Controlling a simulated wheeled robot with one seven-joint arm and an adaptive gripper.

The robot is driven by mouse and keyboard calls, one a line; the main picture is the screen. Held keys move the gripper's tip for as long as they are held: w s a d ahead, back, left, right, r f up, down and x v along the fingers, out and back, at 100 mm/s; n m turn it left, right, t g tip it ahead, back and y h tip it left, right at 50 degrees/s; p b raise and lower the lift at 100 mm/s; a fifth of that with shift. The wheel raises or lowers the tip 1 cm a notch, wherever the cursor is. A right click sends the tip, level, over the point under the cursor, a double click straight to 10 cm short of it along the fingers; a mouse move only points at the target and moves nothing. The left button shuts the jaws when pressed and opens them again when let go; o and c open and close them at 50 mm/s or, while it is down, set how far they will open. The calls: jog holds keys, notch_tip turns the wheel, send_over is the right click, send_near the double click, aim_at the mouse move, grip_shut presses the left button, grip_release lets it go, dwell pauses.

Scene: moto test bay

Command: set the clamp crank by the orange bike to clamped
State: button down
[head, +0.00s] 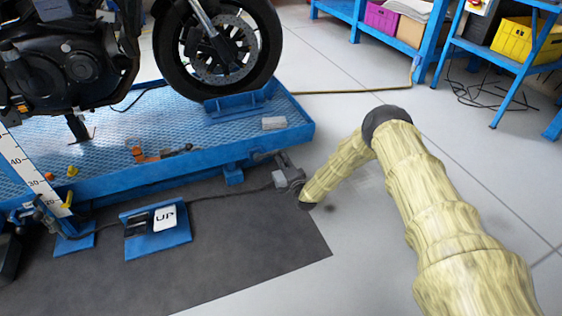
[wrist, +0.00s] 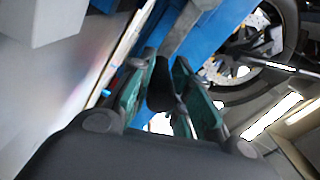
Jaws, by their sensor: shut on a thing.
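The clamp crank (head: 284,161) is at the right end of the blue lift platform, below its edge. In the wrist view its grey metal arm (wrist: 188,32) ends in a black handle (wrist: 160,88). My gripper (wrist: 158,92) has its green-padded fingers on both sides of this handle and is shut on it. In the head view my gripper (head: 291,184) is small beside the crank and its fingers are hard to make out. The motorcycle (head: 75,62) on the platform shows only dark parts; no orange shows on it.
The blue lift platform (head: 215,140) carries the bike, a wheel chock (head: 238,106) and small loose items. A blue pedal box marked UP (head: 158,228) sits on the dark mat (head: 235,235). Blue shelves (head: 500,60) stand at the back right. Grey floor is free at right.

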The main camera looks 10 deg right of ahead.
jog(key=shift+s+a+f, duration=0.1)
jog(key=shift+a+f, duration=0.1)
jog(key=shift+f, duration=0.15)
jog(key=c, duration=1.4)
grip_release()
jog(key=shift+o, duration=0.4)
jog(key=shift+s+f, duration=0.2)
jog(key=shift+s, duration=0.2)
jog(key=s, duration=0.3)
jog(key=s+d, duration=0.1)
jog(key=s, duration=0.2)
jog(key=s+d, duration=0.1)
jog(key=s, duration=0.2)
jog(key=shift+s+d+r, duration=0.1)
jog(key=shift+r, duration=0.2)
jog(key=shift+s+d, duration=0.1)
jog(key=shift+s, duration=0.75)
